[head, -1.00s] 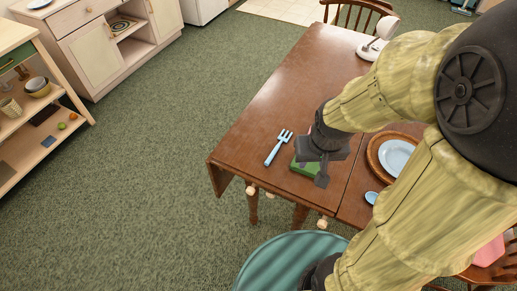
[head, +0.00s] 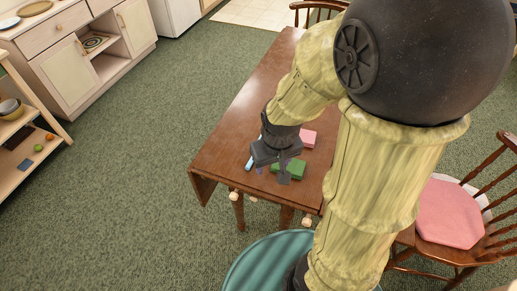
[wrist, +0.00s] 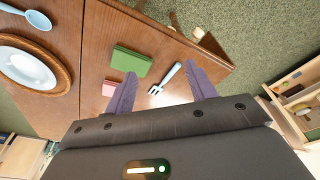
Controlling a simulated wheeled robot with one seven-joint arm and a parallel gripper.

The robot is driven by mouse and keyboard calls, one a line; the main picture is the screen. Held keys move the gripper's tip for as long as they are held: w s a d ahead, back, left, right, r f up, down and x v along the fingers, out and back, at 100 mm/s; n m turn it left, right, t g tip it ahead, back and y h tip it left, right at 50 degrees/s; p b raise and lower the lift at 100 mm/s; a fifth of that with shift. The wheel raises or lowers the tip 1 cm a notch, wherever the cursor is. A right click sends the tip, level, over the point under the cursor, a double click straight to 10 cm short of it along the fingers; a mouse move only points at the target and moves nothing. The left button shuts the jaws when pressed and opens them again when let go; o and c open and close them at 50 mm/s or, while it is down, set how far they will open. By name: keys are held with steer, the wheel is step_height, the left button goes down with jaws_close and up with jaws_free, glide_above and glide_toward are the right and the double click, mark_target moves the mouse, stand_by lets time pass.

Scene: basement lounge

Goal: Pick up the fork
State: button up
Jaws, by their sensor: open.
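The light blue fork (wrist: 164,82) lies on the brown wooden table (wrist: 97,62). In the wrist view it lies between my two fingers, its tines toward my gripper and its handle pointing away. In the head view my gripper (head: 272,165) covers most of the fork (head: 249,163); only a short blue part shows at the left of the gripper. My gripper (wrist: 160,84) is open and empty, with its fingers spread on either side of the fork. The height above the table is hard to tell.
A green block (wrist: 131,61) and a pink block (wrist: 109,88) lie beside the fork. A plate (wrist: 28,68) and a light blue spoon (wrist: 30,17) lie farther left in the wrist view. A chair with a pink cushion (head: 449,213) stands right of the table.

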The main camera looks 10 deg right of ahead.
steer(key=w+a+f+n+g+h+p, duration=0.1)
steer(key=w+a+f+n+h, duration=0.25)
steer(key=f+n, duration=0.3)
steer(key=w+a+f+n+g+h+p, duration=0.1)
steer(key=w+a+f+n+h, duration=0.2)
steer(key=f+n, duration=0.35)
steer(key=w+a+n+t+h+p, duration=0.1)
steer(key=w+a+n+t+h, duration=0.3)
steer(key=a+n, duration=0.5)
steer(key=r+n+t+h, duration=0.1)
steer(key=t, duration=0.1)
steer(key=shift+t, duration=0.4)
steer(key=shift+d, duration=0.1)
steer(key=p+x, duration=0.1)
steer(key=x, duration=1.1)
steer(key=shift+d+p, duration=0.15)
steer(key=shift+p, duration=0.2)
